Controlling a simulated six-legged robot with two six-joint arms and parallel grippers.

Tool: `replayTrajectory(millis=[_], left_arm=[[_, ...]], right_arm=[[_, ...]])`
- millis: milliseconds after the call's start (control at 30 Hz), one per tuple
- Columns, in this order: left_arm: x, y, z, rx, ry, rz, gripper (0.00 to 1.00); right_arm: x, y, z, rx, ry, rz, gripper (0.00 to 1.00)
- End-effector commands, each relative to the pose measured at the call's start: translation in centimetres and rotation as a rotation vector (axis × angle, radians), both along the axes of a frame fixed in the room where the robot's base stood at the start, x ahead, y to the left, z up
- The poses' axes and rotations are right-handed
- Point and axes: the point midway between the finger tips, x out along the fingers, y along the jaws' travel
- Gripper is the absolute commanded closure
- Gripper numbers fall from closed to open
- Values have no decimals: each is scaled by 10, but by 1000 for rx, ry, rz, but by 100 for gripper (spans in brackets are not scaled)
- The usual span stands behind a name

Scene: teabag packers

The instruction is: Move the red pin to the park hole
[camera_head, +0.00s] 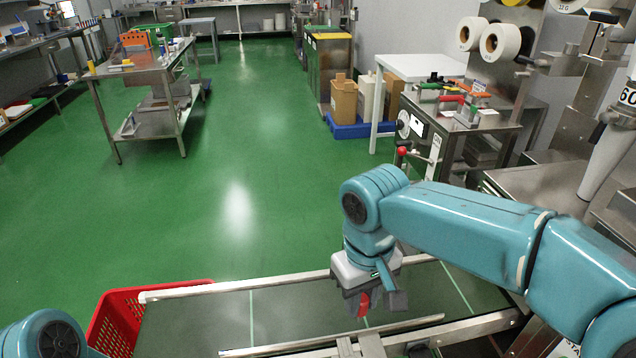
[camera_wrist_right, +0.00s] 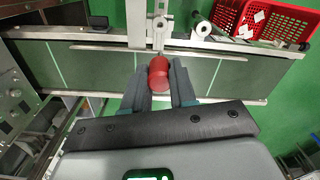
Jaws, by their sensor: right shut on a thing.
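The red pin (camera_wrist_right: 159,73) sits between the two fingers of my right gripper (camera_wrist_right: 160,84) in the right wrist view, near the fingertips. Further red, at its far end, runs over a pale metal bracket; I cannot tell whether it touches. In the head view the red pin (camera_head: 363,304) shows below my right gripper (camera_head: 370,300), over the conveyor belt (camera_head: 205,325). The gripper is shut on it, pointing down. I cannot make out the park hole in either view. My left gripper is out of view; only part of my left arm shows at the lower left.
A metal rail (camera_head: 235,286) runs along the far belt edge. A red crate (camera_head: 116,318) stands at the belt's left end; it also shows in the wrist view (camera_wrist_right: 279,22) with white packets. A steel machine (camera_head: 455,125) stands at the right.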

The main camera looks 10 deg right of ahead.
Motion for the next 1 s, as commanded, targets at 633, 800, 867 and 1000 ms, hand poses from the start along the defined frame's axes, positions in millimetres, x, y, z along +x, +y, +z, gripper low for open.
replayTrajectory(millis=[633,800,867,1000], left_arm=[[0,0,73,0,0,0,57],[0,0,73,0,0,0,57],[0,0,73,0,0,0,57],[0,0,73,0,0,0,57]], right_arm=[[31,-68,-61,0,1,-289,100],[31,-68,-61,0,2,-297,100],[31,-68,-61,0,2,-297,100],[31,-68,-60,0,2,-295,100]])
